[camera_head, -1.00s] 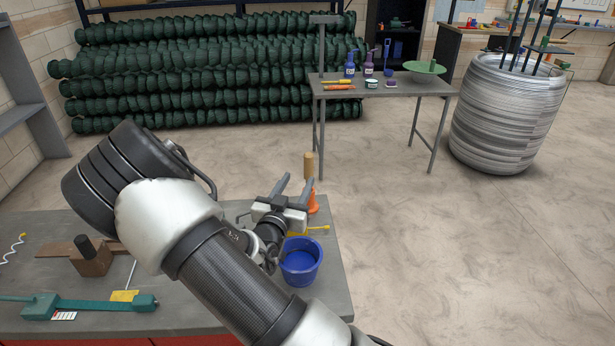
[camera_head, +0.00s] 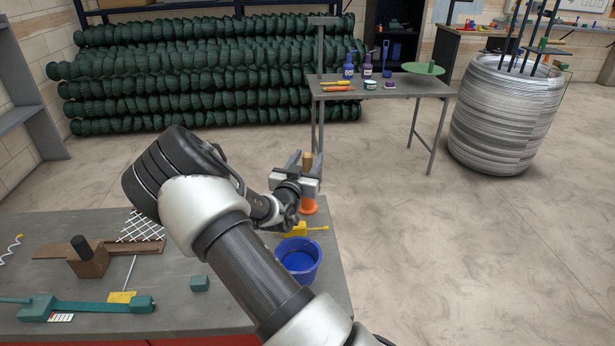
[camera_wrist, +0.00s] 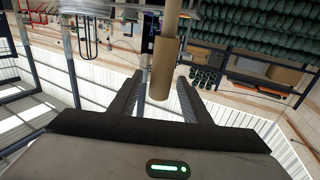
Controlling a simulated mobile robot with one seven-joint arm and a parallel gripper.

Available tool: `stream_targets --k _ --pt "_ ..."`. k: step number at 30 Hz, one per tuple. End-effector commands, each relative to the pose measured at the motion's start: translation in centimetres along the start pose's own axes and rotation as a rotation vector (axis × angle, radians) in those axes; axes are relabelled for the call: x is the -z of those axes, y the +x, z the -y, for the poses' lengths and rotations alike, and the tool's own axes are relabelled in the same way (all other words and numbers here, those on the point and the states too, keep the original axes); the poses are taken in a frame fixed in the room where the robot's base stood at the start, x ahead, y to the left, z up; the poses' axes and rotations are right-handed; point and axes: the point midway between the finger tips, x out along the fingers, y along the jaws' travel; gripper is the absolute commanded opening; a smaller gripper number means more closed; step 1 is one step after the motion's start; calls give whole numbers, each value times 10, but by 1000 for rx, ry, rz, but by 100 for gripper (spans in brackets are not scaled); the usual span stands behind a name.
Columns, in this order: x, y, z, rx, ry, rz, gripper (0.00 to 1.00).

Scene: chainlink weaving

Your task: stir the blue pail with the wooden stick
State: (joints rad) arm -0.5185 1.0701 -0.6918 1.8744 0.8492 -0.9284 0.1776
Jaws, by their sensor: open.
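The blue pail (camera_head: 299,262) stands upright on the grey workbench near its right edge, partly behind my arm, with blue inside. The wooden stick (camera_head: 307,159) stands upright just behind the pail, above an orange base (camera_head: 308,206); its lower part is hidden by my gripper (camera_head: 306,160). In the wrist view, the stick (camera_wrist: 164,68) hangs into the gap between the two fingers of my gripper (camera_wrist: 158,85). The fingers are spread on either side of it, and I see gaps beside the stick.
A yellow tool (camera_head: 299,230) lies between pail and orange base. A wooden block (camera_head: 87,258), a teal tool (camera_head: 90,306), a small teal cube (camera_head: 200,284) and white mesh (camera_head: 141,226) lie on the workbench (camera_head: 200,325). A second table (camera_head: 415,85) stands behind, across clear floor.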

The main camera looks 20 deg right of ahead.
Motion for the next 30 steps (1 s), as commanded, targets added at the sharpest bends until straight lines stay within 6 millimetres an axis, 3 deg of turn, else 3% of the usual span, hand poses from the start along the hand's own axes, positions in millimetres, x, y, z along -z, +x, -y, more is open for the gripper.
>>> stream_targets --k 4,12,22,30 --pt "0 0 0 0 0 0 44" --pt "0 0 0 0 1 -1 0" --pt "5 0 0 0 2 -2 0" --pt "54 0 0 -2 6 -3 0"
